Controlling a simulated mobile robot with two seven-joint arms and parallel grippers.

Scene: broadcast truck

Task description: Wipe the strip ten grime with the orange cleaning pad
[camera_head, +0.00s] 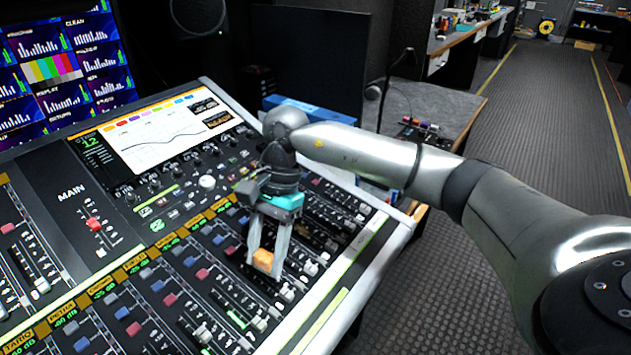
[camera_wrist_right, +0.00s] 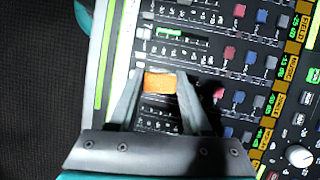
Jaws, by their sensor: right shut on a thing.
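The orange cleaning pad (camera_head: 263,259) is held between the fingertips of my right gripper (camera_head: 266,256), which is shut on it. The pad is low over the fader strips on the right part of the mixing console (camera_head: 138,247). It also shows in the right wrist view (camera_wrist_right: 159,82), between the two fingers of my right gripper (camera_wrist_right: 160,88). I cannot tell whether the pad touches the console surface. No grime patch can be made out; it may be hidden under the pad or gripper. My left gripper is not in view.
Raised fader caps (camera_head: 287,291) and knobs stand around the pad. A console screen (camera_head: 160,135) is behind it, with a monitor wall (camera_head: 60,65) at the back left. A grey side table (camera_head: 435,105) stands right of the console. The floor aisle (camera_head: 550,130) is clear.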

